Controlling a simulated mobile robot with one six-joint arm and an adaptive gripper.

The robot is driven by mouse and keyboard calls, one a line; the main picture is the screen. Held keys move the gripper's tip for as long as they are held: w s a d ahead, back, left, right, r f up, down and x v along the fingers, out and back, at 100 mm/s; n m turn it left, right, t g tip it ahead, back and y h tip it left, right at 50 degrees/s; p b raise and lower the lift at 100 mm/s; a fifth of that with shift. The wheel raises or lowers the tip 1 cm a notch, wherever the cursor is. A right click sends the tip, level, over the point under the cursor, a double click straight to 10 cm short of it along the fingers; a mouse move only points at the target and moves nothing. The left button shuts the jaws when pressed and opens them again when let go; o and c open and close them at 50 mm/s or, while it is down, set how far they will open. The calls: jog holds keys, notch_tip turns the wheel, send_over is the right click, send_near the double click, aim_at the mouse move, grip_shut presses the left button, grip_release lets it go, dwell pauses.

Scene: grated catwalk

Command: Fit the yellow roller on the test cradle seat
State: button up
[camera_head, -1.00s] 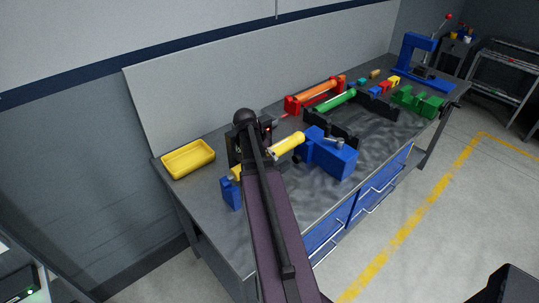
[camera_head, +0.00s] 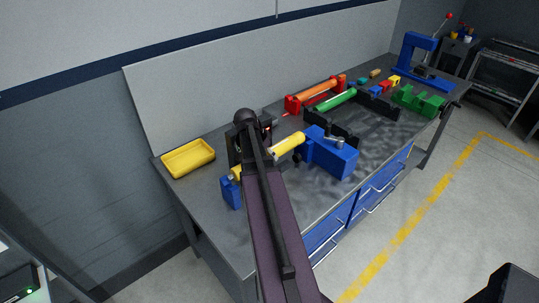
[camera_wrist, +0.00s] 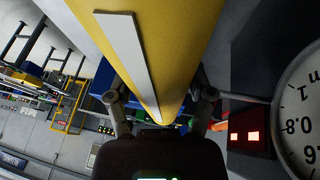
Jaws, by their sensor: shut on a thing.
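The yellow roller (camera_head: 288,144) shows on both sides of my arm in the head view. Its right end is at the blue block (camera_head: 332,158), and its left end is near a small blue upright (camera_head: 231,192). The blue parts look like the test cradle; I cannot tell whether the roller rests in them or hangs just above. In the wrist view the roller (camera_wrist: 185,45), with a white stripe, runs between the fingers. My gripper (camera_wrist: 160,108) is shut on it. My arm hides the gripper and the roller's middle in the head view.
A yellow tray (camera_head: 188,158) lies at the bench's left end. Behind the blue block stand a red cradle with an orange roller (camera_head: 320,91) and a black frame with a green roller (camera_head: 335,101). A green cradle (camera_head: 416,102) and blue press (camera_head: 418,60) are farther right.

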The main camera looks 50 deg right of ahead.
jog(key=shift+f+b, duration=1.9)
jog(key=shift+f, duration=0.1)
jog(key=o, duration=1.3)
jog(key=shift+r, duration=0.15)
jog(key=shift+r+p, duration=3.9)
jog(key=shift+p, duration=0.15)
